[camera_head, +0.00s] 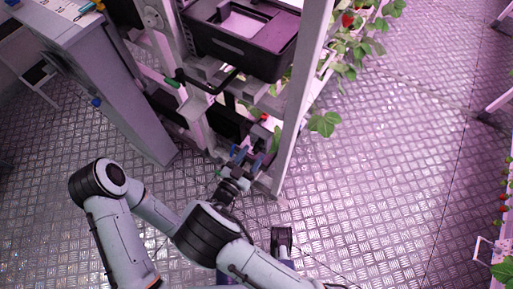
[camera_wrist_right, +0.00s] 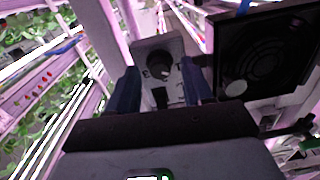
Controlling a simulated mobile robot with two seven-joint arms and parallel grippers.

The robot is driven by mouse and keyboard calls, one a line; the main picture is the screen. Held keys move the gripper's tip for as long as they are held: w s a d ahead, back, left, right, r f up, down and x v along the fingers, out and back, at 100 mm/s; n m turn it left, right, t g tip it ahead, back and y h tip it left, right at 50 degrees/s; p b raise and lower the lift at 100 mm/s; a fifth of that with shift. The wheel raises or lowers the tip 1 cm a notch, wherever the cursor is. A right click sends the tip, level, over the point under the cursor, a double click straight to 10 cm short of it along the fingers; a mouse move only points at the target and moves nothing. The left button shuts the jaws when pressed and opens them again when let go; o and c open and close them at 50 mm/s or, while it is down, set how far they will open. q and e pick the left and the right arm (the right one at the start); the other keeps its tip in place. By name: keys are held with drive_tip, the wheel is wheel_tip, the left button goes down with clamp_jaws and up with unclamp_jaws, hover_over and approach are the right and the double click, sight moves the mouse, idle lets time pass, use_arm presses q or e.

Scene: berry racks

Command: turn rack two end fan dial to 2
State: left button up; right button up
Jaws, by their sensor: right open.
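The fan dial (camera_wrist_right: 160,66) is a dark round knob with a light pointer mark on a pale plate (camera_wrist_right: 147,49) in the right wrist view. Dark printed marks flank the knob, too small to read surely. My right gripper (camera_wrist_right: 161,72) is open, with one blue finger on each side of the dial in that view. Whether the fingers touch the knob, I cannot tell. A black fan (camera_wrist_right: 266,58) in a square frame sits right of the plate. In the head view my right gripper (camera_head: 247,160) is low at the rack's near end, where the dial is hidden.
A white rack post (camera_head: 301,100) stands right beside the gripper. A black crate (camera_head: 229,44) sits above it on the rack. A grey cabinet (camera_head: 112,88) is at the left. Strawberry leaves (camera_head: 325,123) hang past the post. The metal floor (camera_head: 400,150) at right is largely clear.

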use_arm(q)
drive_tip(key=shift+w+d, duration=0.2)
drive_tip(key=shift+w, duration=0.15)
use_arm(e)
drive_tip(key=shift+w+d, duration=0.1)
drive_tip(key=shift+w, duration=0.1)
clamp_jaws()
drive_tip(key=m, duration=0.5)
drive_tip(key=shift+m+b, duration=0.3)
drive_tip(key=shift+m, duration=0.1)
use_arm(q)
drive_tip(key=shift+w+a+f+t+b, duration=0.25)
drive_tip(key=shift+w+a+f, duration=0.15)
drive_tip(key=shift+w, duration=0.2)
drive_tip(key=shift+w+a+f+t+b, duration=0.25)
drive_tip(key=shift+w+f, duration=0.15)
drive_tip(key=shift+w, duration=0.15)
use_arm(e)
drive_tip(key=m, duration=0.6)
drive_tip(key=shift+d, duration=0.1)
